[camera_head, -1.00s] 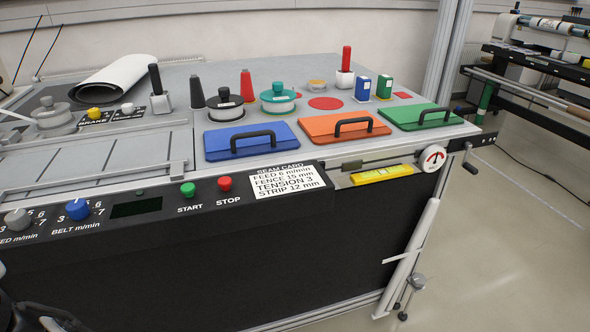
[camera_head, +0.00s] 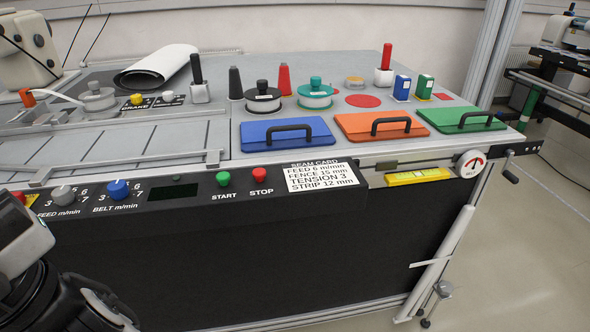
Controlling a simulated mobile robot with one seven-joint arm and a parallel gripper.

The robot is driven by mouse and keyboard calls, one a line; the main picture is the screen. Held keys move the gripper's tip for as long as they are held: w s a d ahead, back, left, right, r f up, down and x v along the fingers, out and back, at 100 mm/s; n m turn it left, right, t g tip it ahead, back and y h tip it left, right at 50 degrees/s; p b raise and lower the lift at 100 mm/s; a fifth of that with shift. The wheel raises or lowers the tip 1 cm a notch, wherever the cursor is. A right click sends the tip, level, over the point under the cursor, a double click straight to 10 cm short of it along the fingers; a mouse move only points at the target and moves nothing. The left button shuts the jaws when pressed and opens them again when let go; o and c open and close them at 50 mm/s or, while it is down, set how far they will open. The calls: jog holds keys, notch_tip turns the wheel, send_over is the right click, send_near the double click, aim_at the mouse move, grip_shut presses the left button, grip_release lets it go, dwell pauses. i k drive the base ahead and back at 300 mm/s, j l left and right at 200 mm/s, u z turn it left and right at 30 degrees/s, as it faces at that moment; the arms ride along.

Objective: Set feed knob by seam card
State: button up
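The seam card (camera_head: 321,177) is a white label on the front panel. It reads FEED 6 m/min, FENCE 15 mm, TENSION 3, STRIP 12 mm. The feed knob (camera_head: 63,194) is grey and sits on the panel at the left, above the words FEED m/min, with numbers around it. I cannot tell its exact setting. The blue belt knob (camera_head: 118,189) is just right of it. Parts of my arm show at the lower left, below the feed knob and apart from it. My gripper's fingertips do not show.
Green START (camera_head: 223,179) and red STOP (camera_head: 260,175) buttons and a dark display (camera_head: 172,191) are on the same panel. Blue (camera_head: 286,134), orange (camera_head: 381,125) and green (camera_head: 461,119) handled lids lie on the table. The space before the dark front is clear right of my arm.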

aim_at(64, 194)
jog(key=u, duration=1.3)
